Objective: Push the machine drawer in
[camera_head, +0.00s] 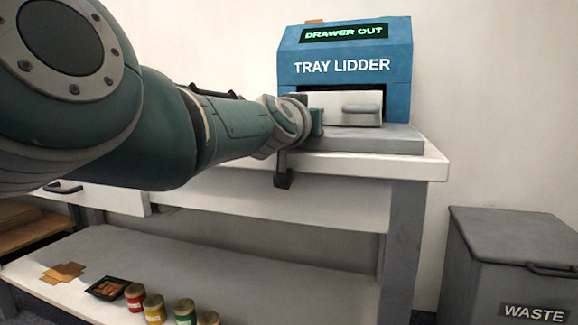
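The blue tray lidder machine (345,65) stands on the worktop, and its green display reads "DRAWER OUT". Its pale drawer (335,103) shows at the front opening, with a grey handle (362,110) on its right part. My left arm reaches across from the left, and my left gripper (314,118) is at the left part of the drawer front, left of the handle. The wrist hides that side of the drawer. Whether the gripper touches the drawer, and whether its fingers are apart, I cannot tell. My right gripper is not in view.
The worktop (425,163) has a bare edge at the right. A grey waste bin (510,255) stands on the floor to the right. The lower shelf (250,275) holds several jars (154,308), a dark tray of brown pieces (106,289) and flat brown pieces (63,272).

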